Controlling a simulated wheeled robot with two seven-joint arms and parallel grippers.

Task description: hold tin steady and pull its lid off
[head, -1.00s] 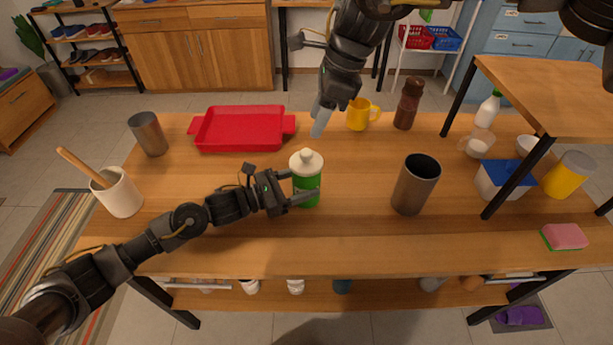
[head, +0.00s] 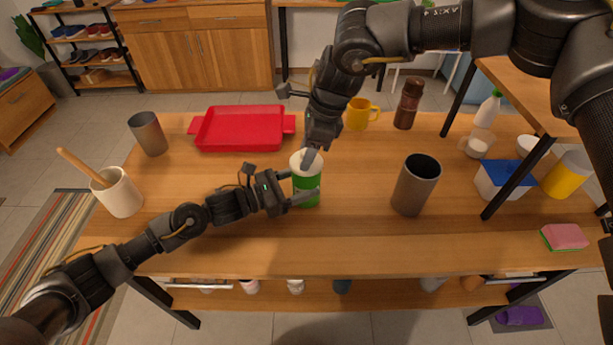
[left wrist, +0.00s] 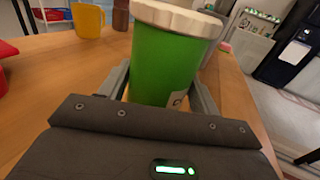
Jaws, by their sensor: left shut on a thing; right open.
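The green tin (head: 306,188) stands upright on the wooden table in the head view, with its pale lid (head: 296,160) on top. My left gripper (head: 301,190) is shut on the tin's body from the left. In the left wrist view the tin (left wrist: 165,62) sits between the two fingers, and the lid's rim (left wrist: 180,17) shows above it. My right gripper (head: 311,158) is open and comes down from above at the lid, its fingers over the knob. The knob is mostly hidden, and I cannot tell whether the fingers touch it.
A red tray (head: 243,130) lies behind the tin on the left. A yellow mug (head: 358,115) and a brown pepper mill (head: 407,104) stand behind it on the right. A grey cup (head: 416,186) stands to the right. The table front is clear.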

